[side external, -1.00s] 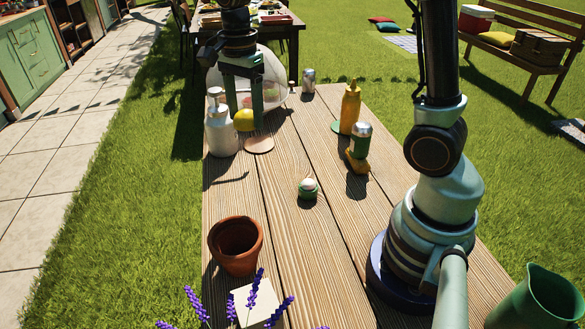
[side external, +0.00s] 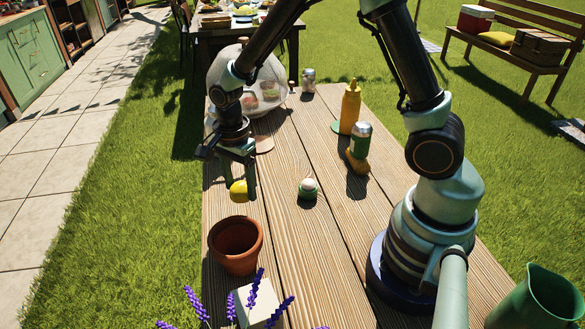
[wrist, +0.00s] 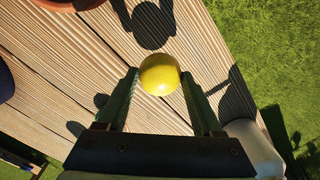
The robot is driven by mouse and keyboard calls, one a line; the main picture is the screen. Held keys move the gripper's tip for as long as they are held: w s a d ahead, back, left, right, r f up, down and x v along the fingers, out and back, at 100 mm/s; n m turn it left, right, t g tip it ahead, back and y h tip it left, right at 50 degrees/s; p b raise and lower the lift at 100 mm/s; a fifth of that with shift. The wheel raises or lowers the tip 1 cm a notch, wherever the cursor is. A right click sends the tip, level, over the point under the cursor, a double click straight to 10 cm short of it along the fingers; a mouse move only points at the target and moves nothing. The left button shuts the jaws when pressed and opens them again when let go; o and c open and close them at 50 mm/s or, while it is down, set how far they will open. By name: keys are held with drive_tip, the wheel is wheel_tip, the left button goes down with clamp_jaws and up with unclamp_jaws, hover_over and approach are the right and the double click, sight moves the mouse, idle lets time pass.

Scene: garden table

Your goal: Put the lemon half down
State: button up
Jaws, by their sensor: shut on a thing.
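The yellow lemon half (side external: 239,190) is at the lower end of my gripper (side external: 238,176) on the left side of the wooden table (side external: 300,240). In the wrist view the lemon half (wrist: 159,74) sits between the fingertips of my gripper (wrist: 160,84), its rounded yellow side showing. My gripper is shut on it. A dark shadow lies on the boards apart from the lemon half in the wrist view, so it appears to be above the table. The cut face is not visible.
A terracotta pot (side external: 236,248) stands just in front of the lemon half. A small green-and-white item (side external: 308,188) is to its right. A white bottle (wrist: 250,145) is close to my gripper.

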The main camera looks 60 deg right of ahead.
sight(244, 211)
drive_tip(key=shift+f, duration=2.5)
drive_tip(key=o, duration=1.4)
drive_tip(key=shift+f, duration=0.1)
drive_tip(key=shift+c, duration=0.2)
wheel_tip(244, 211, up, 12)
drive_tip(key=shift+w+r, duration=0.1)
drive_tip(key=s+d+r+n+t, duration=0.2)
drive_tip(key=s+r+n, duration=0.3)
drive_tip(key=n, duration=0.4)
drive_tip(key=s+d+r+n+t, duration=0.2)
drive_tip(key=s+r+n+t, duration=0.1)
drive_tip(key=r+n, duration=0.4)
drive_tip(key=shift+s+d+r+n+t, duration=0.15)
drive_tip(key=shift+s+r+n+t, duration=0.2)
drive_tip(key=shift+s+n, duration=0.6)
